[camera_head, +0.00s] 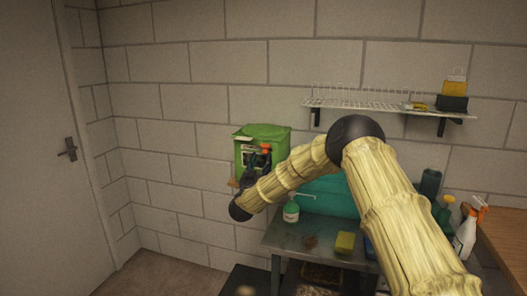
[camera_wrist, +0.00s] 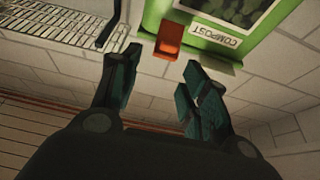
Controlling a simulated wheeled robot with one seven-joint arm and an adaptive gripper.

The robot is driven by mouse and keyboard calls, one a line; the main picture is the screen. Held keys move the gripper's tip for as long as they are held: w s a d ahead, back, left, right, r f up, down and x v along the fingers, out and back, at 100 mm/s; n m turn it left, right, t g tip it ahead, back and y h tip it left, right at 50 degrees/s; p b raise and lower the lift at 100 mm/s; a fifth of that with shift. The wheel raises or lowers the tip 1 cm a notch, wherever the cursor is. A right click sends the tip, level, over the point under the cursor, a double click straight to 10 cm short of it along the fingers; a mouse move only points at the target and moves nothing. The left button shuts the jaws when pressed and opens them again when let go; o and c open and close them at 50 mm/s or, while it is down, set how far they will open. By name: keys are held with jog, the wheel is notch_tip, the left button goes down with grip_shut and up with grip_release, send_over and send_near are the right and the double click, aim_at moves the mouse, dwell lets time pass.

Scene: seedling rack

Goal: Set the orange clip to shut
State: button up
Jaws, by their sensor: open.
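The orange clip (camera_wrist: 169,40) is a small block at the edge of the green compost bag (camera_wrist: 225,38), which appears upside down in the wrist view. In the head view the clip (camera_head: 264,148) shows as an orange spot in front of the bag (camera_head: 268,134). My gripper (camera_wrist: 160,64) is open and empty, its dark fingertips apart just short of the clip, one towards each side of it. In the head view my gripper (camera_head: 259,159) is dark and small against the bag. I cannot tell whether the clip is open or shut.
A wire wall shelf (camera_head: 350,106) holds small items at right. It also shows in the wrist view (camera_wrist: 62,27). Spray bottles (camera_head: 467,233) stand at right.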

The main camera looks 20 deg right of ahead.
aim_at(265, 152)
jog(key=w, duration=0.1)
jog(key=w+d, duration=0.1)
jog(key=w, duration=0.1)
jog(key=w+d+p, duration=0.1)
jog(key=shift+w, duration=0.4)
jog(key=shift+w+d+r, duration=0.35)
jog(key=shift+d+r, duration=0.2)
jog(key=shift+r, duration=0.15)
jog(key=shift+w+f, duration=0.15)
jog(key=shift+w, duration=0.2)
jog(key=shift+s, duration=0.1)
jog(key=c, duration=0.7)
